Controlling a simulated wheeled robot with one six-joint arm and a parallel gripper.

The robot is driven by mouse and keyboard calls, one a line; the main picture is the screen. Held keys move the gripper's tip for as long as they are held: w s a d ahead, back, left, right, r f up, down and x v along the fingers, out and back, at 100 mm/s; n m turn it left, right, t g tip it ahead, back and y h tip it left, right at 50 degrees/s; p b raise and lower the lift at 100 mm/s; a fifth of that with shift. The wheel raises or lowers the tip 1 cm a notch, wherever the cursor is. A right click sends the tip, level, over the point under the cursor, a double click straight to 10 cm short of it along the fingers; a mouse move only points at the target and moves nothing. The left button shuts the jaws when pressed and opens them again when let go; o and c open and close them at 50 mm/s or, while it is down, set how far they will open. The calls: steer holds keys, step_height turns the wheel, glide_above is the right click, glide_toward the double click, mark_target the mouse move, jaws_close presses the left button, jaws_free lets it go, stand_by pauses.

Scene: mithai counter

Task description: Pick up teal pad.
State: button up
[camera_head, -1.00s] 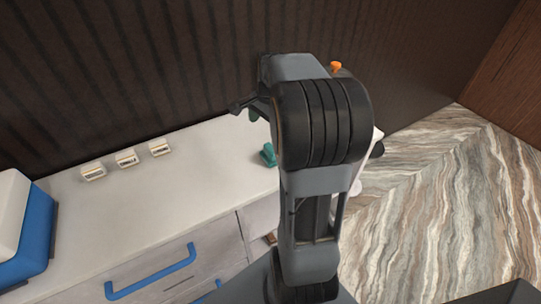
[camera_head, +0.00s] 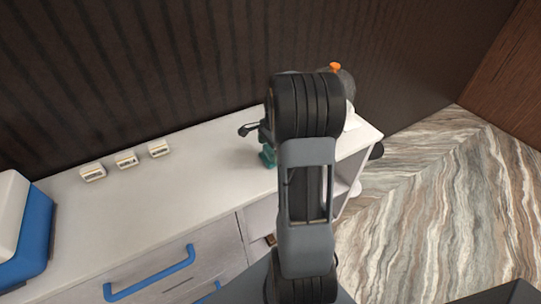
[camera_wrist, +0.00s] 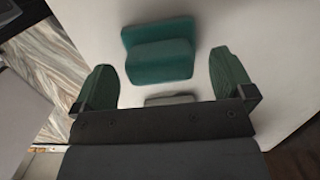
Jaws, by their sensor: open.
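The teal pad (camera_wrist: 160,62) lies on the white counter top in the wrist view, ahead of and between the two fingers. It has a thick front part and a second ridge behind. My gripper (camera_wrist: 168,76) is open and empty, with a dark green finger on each side.
The white counter (camera_head: 190,180) has several small labelled blocks (camera_head: 126,160) at its back left. A blue and white box (camera_head: 25,235) stands at the far left. A small pale object (camera_wrist: 170,99) lies between the fingers near the gripper body. A dark ribbed wall rises behind the counter.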

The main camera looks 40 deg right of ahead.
mark_target(270, 156)
steer(key=shift+a+f, duration=0.15)
steer(key=shift+f, duration=0.8)
steer(key=shift+a+f, duration=0.15)
steer(key=shift+f, duration=0.75)
steer(key=c, duration=0.7)
